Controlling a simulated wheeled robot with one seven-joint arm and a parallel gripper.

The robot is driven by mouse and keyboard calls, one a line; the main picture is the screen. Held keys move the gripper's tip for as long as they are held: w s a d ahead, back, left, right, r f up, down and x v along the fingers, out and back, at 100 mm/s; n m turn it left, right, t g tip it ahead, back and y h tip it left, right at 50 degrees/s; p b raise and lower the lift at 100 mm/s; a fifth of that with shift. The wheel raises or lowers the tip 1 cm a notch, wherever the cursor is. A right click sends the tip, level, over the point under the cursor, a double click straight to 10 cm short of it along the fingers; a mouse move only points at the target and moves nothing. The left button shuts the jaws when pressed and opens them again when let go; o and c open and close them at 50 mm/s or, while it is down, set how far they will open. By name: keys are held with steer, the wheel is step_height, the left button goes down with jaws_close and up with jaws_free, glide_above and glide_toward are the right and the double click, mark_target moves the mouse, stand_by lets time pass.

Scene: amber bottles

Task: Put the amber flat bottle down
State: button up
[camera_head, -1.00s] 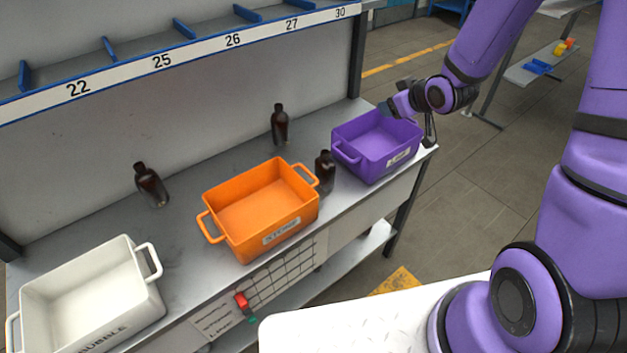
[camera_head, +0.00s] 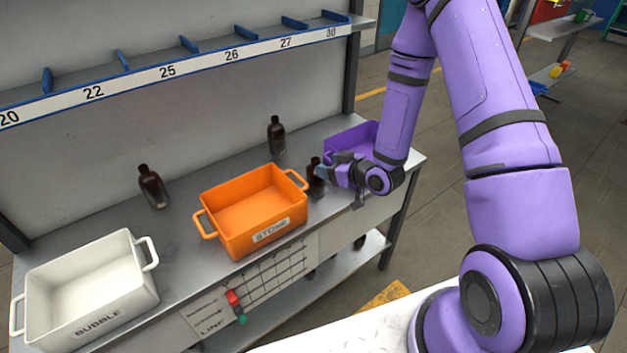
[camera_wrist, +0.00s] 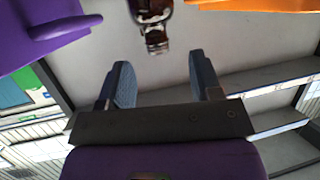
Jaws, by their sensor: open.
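Three dark amber bottles stand on the grey bench: one at the left (camera_head: 152,187), one at the back (camera_head: 276,136) and one between the orange and purple bins (camera_head: 314,180). I cannot tell for sure which is the flat one. My gripper (camera_head: 328,171) is at the right side of the bottle between the bins and partly covers the view there. In the wrist view my gripper (camera_wrist: 162,82) is open, with nothing between its fingers. That bottle (camera_wrist: 152,14) shows beyond the fingertips, cut off by the top edge.
An orange bin (camera_head: 228,236) stands left of the gripper and a purple bin (camera_head: 350,137) is behind it, partly hidden by my arm. A white bin (camera_head: 118,302) is at the front left. The bench (camera_head: 182,222) is bare between the white and orange bins.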

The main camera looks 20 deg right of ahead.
mark_target(312, 159)
steer(key=shift+r+x, duration=0.15)
steer(key=shift+x, duration=1.8)
steer(key=shift+r+x, duration=0.15)
steer(key=shift+x, duration=1.8)
steer(key=shift+w+d, duration=0.15)
steer(key=shift+w, duration=0.05)
steer(key=shift+c, duration=0.2)
jaws_close()
